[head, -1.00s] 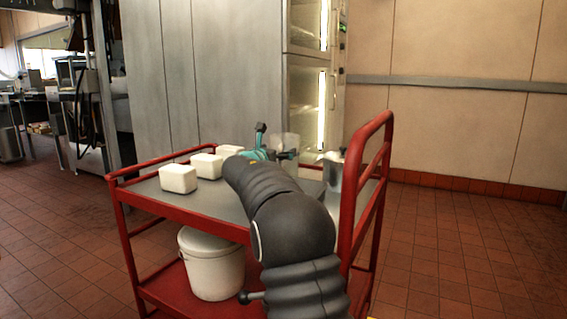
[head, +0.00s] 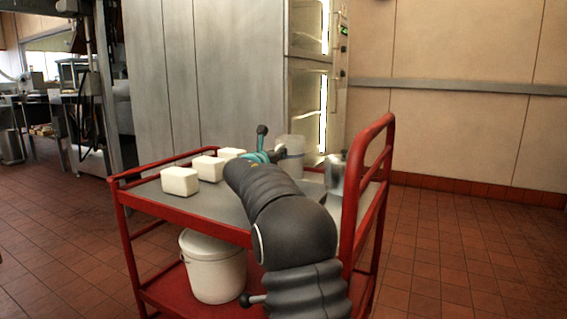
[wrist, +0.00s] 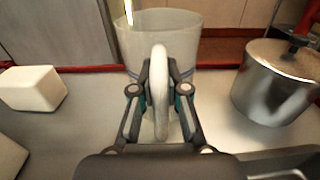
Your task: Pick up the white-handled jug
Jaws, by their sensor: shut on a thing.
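The white-handled jug (wrist: 188,40) stands in the middle of the wrist view, a translucent pale vessel with a white loop handle (wrist: 159,62) facing me. My gripper (wrist: 159,95) is shut on that handle, one finger on each side of it. In the head view the jug (head: 291,150) shows behind my arm, over the far part of the cart top. My gripper (head: 272,155) is mostly hidden there by my own arm. I cannot tell whether the jug's base touches the cart top.
The red cart (head: 190,215) has several white blocks (head: 180,181) on the left of its top. A metal pot with a lid (wrist: 275,85) stands close on the jug's right. A white lidded bucket (head: 213,268) is on the lower shelf. A red rail (head: 365,180) rises at the right.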

